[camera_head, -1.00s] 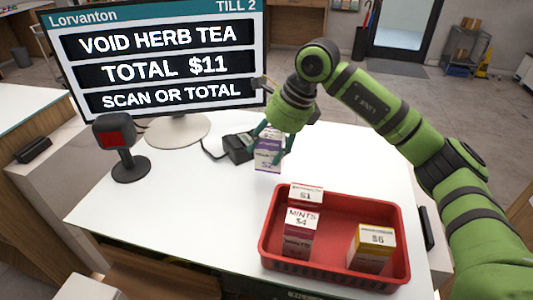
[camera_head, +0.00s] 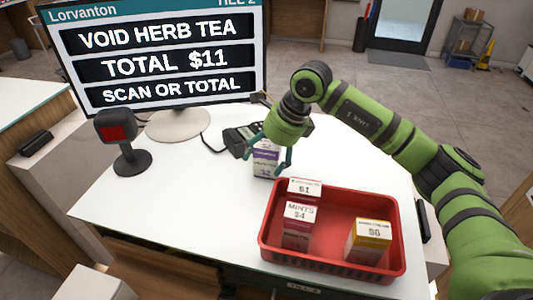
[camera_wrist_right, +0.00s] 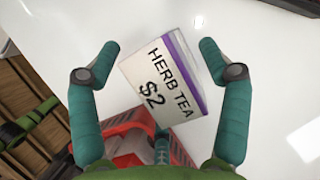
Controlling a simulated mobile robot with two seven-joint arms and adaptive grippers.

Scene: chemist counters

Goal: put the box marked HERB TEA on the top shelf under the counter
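The HERB TEA box (camera_head: 265,160), white and purple, stands on the white counter top (camera_head: 190,215), just behind the red tray. My right gripper (camera_head: 268,156) is over it from above, fingers spread on both sides. In the right wrist view the box's top (camera_wrist_right: 160,82) reads HERB TEA $2. My right gripper (camera_wrist_right: 158,55) shows there with gaps between its fingers and the box, so it is open. My left gripper is not in view. The shelf under the counter is hidden by the counter top.
The red tray (camera_head: 394,262) holds a MINTS $4 box (camera_head: 297,228), a $6 yellow box (camera_head: 368,242) and a $1 box (camera_head: 304,188). A scanner (camera_head: 117,128), a till screen (camera_head: 160,60) reading VOID HERB TEA and a dark card terminal (camera_head: 240,139) stand behind. The counter's left front is clear.

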